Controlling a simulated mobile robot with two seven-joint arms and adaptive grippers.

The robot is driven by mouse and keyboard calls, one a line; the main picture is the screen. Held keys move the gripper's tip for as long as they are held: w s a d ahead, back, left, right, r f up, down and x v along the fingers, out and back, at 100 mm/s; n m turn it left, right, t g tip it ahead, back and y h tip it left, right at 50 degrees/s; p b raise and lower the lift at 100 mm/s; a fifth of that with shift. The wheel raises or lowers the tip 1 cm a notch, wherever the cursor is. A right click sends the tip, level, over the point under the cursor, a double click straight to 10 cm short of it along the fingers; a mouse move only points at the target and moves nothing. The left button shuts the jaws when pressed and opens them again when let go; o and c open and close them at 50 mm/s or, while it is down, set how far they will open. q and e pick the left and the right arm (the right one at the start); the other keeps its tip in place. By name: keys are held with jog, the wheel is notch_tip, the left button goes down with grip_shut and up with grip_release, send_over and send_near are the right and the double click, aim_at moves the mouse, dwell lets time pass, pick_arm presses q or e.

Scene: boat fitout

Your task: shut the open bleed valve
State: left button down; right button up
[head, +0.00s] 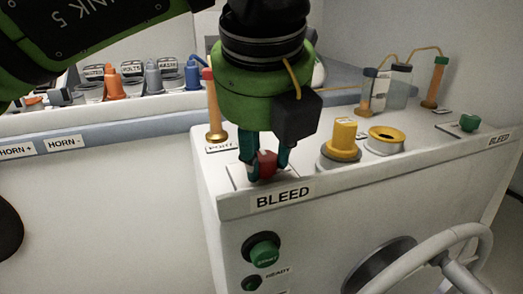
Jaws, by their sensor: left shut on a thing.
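A red bleed valve knob (266,164) sits on the top front left corner of the white console, behind a BLEED label (283,196). My left gripper (265,158) points down from above and is shut on this red knob, with a finger on each side. The knob's handle direction is partly hidden by the fingers. A second valve with a green knob (469,122) stands at the right of the console top, near another BLEED label (499,139). My right gripper is not in view.
A yellow capped fitting (343,140) and a yellow ring fitting (385,139) stand right of my gripper. A brass post with a red top (214,110) stands close on the left. A steering wheel (430,262) and green START button (263,252) are on the front.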

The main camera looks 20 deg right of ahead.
pick_arm(q)
jog(key=shift+w+r, duration=0.2)
jog(key=shift+r, duration=0.2)
jog(key=c, duration=1.2)
grip_release()
jog(key=shift+c, duration=0.2)
jog(key=shift+o, duration=1.3)
jog(key=shift+d, duration=0.1)
jog(key=shift+d+f, duration=0.1)
jog(key=shift+f, duration=0.1)
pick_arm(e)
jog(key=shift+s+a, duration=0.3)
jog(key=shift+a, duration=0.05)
pick_arm(q)
jog(key=v, duration=1.2)
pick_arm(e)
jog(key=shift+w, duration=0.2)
